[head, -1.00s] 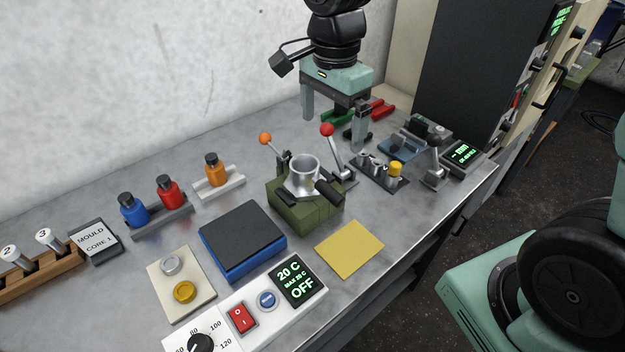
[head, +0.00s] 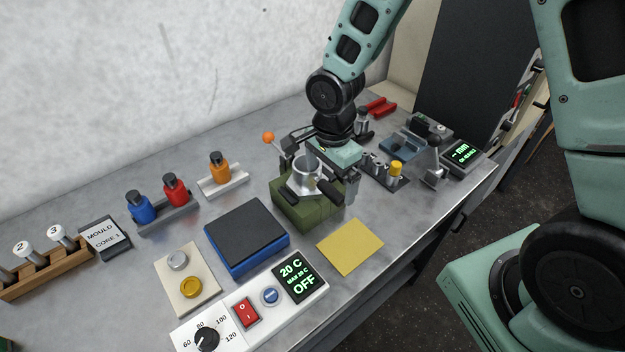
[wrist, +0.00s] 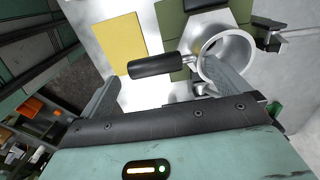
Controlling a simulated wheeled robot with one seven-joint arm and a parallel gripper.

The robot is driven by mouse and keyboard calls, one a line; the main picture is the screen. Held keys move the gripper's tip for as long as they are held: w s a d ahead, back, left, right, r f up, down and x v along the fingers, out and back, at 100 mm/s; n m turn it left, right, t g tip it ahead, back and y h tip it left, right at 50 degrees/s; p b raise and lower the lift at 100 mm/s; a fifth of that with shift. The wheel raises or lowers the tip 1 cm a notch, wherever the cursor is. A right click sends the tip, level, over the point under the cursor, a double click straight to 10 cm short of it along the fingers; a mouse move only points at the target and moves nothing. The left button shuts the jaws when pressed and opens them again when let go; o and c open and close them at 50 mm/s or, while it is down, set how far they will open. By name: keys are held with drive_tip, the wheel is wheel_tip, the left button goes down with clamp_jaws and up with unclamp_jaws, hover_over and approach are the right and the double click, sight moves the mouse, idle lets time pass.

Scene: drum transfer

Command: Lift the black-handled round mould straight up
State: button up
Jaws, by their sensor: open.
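The round mould (head: 308,172) is a silver open cup with a black handle (head: 329,191). It sits on a green block (head: 296,212). In the wrist view the cup (wrist: 228,52) is at the upper right, with its black handle (wrist: 157,65) pointing left. My gripper (head: 333,165) is low behind and above the mould, partly hiding it. In the wrist view my gripper (wrist: 161,74) is open, and the handle shows between its fingers. The right finger overlaps the cup's near rim in the picture; I cannot tell whether they touch.
An orange-knobbed lever (head: 268,138) stands left of the block. A blue box with a dark top (head: 247,236) and a yellow sheet (head: 350,247) lie in front. A rack with a yellow-capped piece (head: 396,170) stands close on the right.

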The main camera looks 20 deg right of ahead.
sight(329, 186)
drive_tip(key=shift+w+f+p, duration=0.1)
drive_tip(key=shift+f+p, duration=0.35)
drive_tip(key=shift+f, duration=1.55)
drive_tip(key=c, duration=1.2)
